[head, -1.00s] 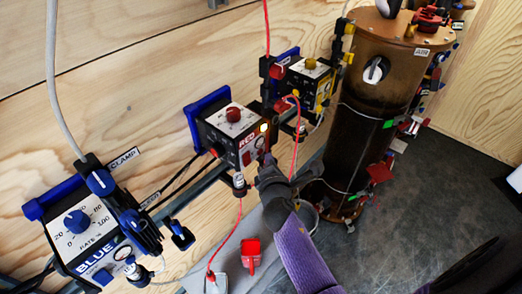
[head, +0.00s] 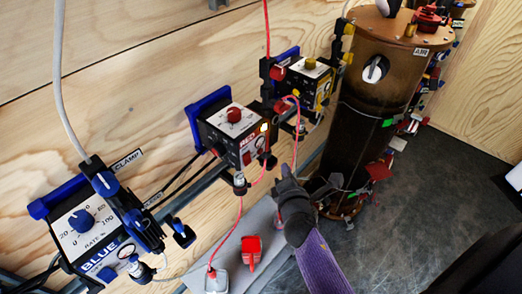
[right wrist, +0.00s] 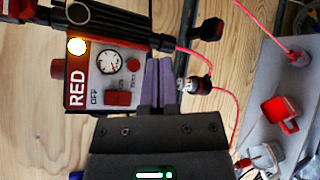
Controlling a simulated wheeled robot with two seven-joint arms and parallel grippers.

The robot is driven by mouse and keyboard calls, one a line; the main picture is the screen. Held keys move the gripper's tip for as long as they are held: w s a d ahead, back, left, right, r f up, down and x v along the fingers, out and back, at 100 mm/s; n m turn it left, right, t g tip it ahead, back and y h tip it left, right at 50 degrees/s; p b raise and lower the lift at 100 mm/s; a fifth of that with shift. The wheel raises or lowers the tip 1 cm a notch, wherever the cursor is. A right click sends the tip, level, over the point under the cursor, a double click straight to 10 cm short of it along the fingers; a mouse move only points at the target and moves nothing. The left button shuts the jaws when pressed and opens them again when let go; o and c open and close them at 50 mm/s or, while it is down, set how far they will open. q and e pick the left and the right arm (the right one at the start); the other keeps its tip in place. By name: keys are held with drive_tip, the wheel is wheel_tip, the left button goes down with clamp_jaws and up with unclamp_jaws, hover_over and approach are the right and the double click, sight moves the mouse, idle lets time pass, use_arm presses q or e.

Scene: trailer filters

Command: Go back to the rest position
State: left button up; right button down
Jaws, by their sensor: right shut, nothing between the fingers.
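My right gripper (head: 287,174) is at the end of the purple arm, below and right of the red-labelled control box (head: 232,135). It is shut and empty, and it appears apart from the box. In the right wrist view the closed fingers (right wrist: 160,84) lie in front of the lower wall area beside the same box (right wrist: 92,75). That box shows a lit amber lamp (right wrist: 76,46), a dial gauge and a red switch. My left gripper is not in view.
A blue-labelled box (head: 92,235) is at left and a yellow-labelled box (head: 309,84) farther back. A tall brown cylinder (head: 365,110) stands right of them. Red tubing runs to a fitting (head: 216,280) on a grey ledge, beside a red clip (head: 251,252). Dark floor (head: 430,190) is clear at right.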

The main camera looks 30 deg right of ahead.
idle(0.4)
drive_tip(key=s+a+f+m+g+y+b, duration=0.15)
drive_tip(key=s+f, duration=0.25)
drive_tip(key=f, duration=0.5)
drive_tip(key=s+a+f+m+g+y+b, duration=0.1)
drive_tip(key=s+a+f+m+g+b, duration=0.2)
drive_tip(key=f, duration=0.5)
drive_tip(key=s+a+f+m+g+y+b, duration=0.1)
drive_tip(key=s+f+m+g+y+b, duration=0.15)
drive_tip(key=s+f, duration=0.45)
drive_tip(key=s+f+m+g+b, duration=0.2)
drive_tip(key=s+f+m, duration=0.3)
drive_tip(key=s+f, duration=0.3)
drive_tip(key=s+a+f+m+g+b, duration=0.1)
drive_tip(key=s+f+m+g, duration=0.3)
drive_tip(key=s+f, duration=0.5)
drive_tip(key=s+m+b, duration=0.1)
drive_tip(key=s, duration=0.4)
drive_tip(key=shift+s+g+y, duration=0.15)
drive_tip(key=shift+g+y, duration=0.15)
idle(2.7)
